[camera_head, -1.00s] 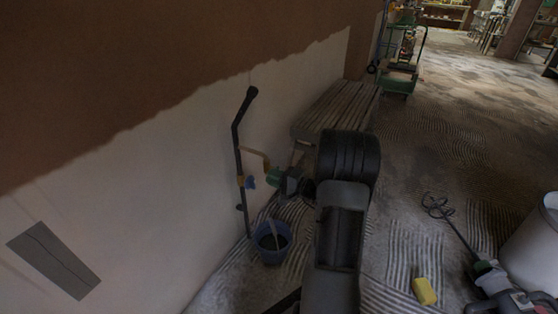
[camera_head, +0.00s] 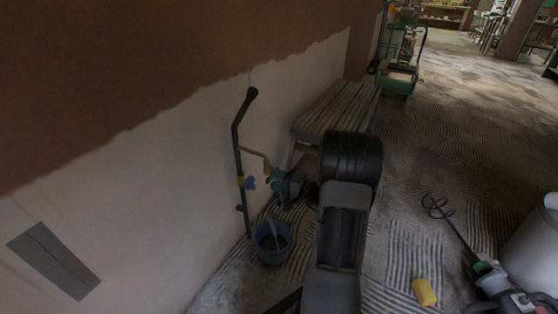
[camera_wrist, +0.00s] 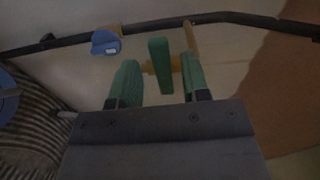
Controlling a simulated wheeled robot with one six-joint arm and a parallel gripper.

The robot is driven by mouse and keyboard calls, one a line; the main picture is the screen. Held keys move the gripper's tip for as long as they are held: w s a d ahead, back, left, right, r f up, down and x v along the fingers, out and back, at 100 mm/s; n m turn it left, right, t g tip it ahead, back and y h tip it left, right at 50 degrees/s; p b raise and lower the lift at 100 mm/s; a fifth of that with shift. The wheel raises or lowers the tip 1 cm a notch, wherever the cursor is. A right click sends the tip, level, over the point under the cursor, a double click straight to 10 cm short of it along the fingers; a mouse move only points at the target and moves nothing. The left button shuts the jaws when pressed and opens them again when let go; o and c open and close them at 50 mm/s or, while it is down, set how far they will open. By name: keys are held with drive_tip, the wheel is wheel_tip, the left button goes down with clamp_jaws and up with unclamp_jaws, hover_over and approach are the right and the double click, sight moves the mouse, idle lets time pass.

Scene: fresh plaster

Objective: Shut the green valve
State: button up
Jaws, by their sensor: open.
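The green valve's flat handle (camera_wrist: 159,62) stands upright in the wrist view, on a brass fitting (camera_wrist: 176,64) that branches off a dark pipe (camera_wrist: 222,17). My gripper (camera_wrist: 160,78) is open, one green-padded finger on each side of the handle, with visible gaps; I cannot tell whether the handle is fully between the pads. In the head view my gripper (camera_head: 277,179) is beside the pipe (camera_head: 239,160), hiding most of the green valve. A blue valve handle (camera_wrist: 105,42) is on the same pipe, left of the green one; it also shows in the head view (camera_head: 249,184).
A blue bucket (camera_head: 259,250) stands below the pipe, with a pale streak in it. A slatted bench (camera_head: 335,105) is behind my arm against the plastered wall. A yellow sponge (camera_head: 424,292), a mixer (camera_head: 490,275) and a white tub (camera_head: 535,245) lie right.

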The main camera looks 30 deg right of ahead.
drive_tip(key=v, duration=1.1)
idle(0.4)
drive_tip(key=s+a+r+n+g+y+p, duration=0.1)
drive_tip(key=a+r+n+g+p, duration=0.4)
drive_tip(key=a+r+p, duration=0.6)
drive_tip(key=s+a+r+n+g+p, duration=0.2)
drive_tip(key=a+r+g+p, duration=0.6)
drive_tip(key=r+p, duration=0.3)
drive_tip(key=s+a+r+n+h+p, duration=0.2)
drive_tip(key=r+h+p, duration=0.2)
drive_tip(key=r+p, duration=0.6)
drive_tip(key=s+a+r+n+h+p, duration=0.3)
drive_tip(key=r+p, duration=0.7)
drive_tip(key=r, duration=0.7)
drive_tip(key=shift+t+h+p, duration=0.3)
drive_tip(key=shift+t+h, duration=0.1)
drive_tip(key=shift+h, duration=0.7)
